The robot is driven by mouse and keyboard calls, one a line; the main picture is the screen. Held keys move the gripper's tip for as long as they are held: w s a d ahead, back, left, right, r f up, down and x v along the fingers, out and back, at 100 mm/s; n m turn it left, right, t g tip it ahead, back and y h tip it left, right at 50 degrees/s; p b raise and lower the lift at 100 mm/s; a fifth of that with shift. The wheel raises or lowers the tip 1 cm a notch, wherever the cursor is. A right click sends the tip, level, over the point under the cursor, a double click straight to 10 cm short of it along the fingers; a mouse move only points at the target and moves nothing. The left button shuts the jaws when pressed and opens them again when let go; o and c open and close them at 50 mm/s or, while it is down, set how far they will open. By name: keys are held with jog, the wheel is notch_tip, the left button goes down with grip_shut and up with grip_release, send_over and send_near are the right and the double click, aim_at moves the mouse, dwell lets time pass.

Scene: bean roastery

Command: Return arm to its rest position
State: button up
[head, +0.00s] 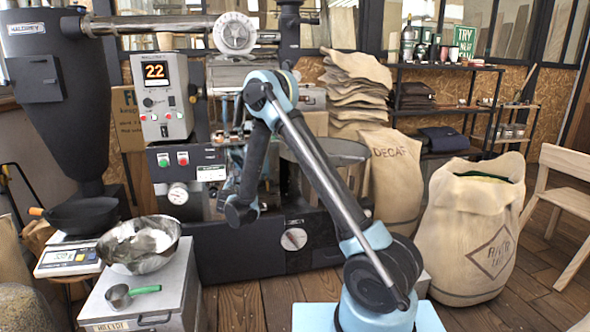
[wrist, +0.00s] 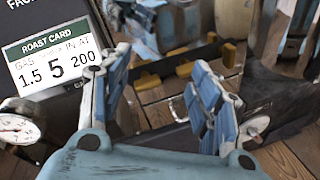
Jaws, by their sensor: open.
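My arm (head: 325,175) rises from its light-blue base at the lower right of the head view, bends at a high elbow and hangs down in front of the roaster (head: 270,245). In the wrist view my gripper (wrist: 160,95) has its two blue-padded fingers spread apart, with nothing between them. Floorboards and dark machine parts show beyond the fingers. In the head view the fingers are hard to make out among the arm links and the roaster front.
A steel bowl (head: 139,246) and green-handled scoop (head: 130,293) sit on a grey box at left. A scale (head: 68,260) holds a black pan. Sacks (head: 474,232) stand at right. A roast card (wrist: 57,57) is close left of my gripper.

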jog(key=d+r+m+g+h, duration=0.1)
jog(key=d+r+m, duration=0.2)
jog(key=d, duration=0.3)
jog(key=s+d+r+m+g+h, duration=0.1)
jog(key=d+r+m, duration=0.15)
jog(key=d, duration=0.35)
jog(key=d+r+m+g+h, duration=0.1)
jog(key=d+r+m, duration=0.25)
jog(key=d, duration=0.35)
jog(key=s+d+r+m+g+h, duration=0.1)
jog(key=s+d+r+m+g, duration=0.1)
jog(key=s+d+m, duration=0.5)
jog(key=s+d+r+g, duration=0.2)
jog(key=s+d, duration=0.3)
jog(key=d, duration=0.5)
jog(key=s+d+f+m+g, duration=0.15)
jog(key=s+d+m, duration=0.3)
jog(key=s, duration=0.45)
jog(key=s+d+m+g, duration=0.3)
jog(key=s+d, duration=0.2)
jog(key=s, duration=0.3)
jog(key=s+f+m+g+y, duration=0.1)
jog(key=s+f+m+y, duration=0.1)
jog(key=s, duration=0.7)
jog(key=s+f+m+g+y, duration=0.1)
jog(key=s+f+m, duration=0.3)
jog(key=s, duration=0.6)
jog(key=shift+s+f+m+y, duration=0.3)
jog(key=shift+f+m+y, duration=0.1)
jog(key=shift+m, duration=0.35)
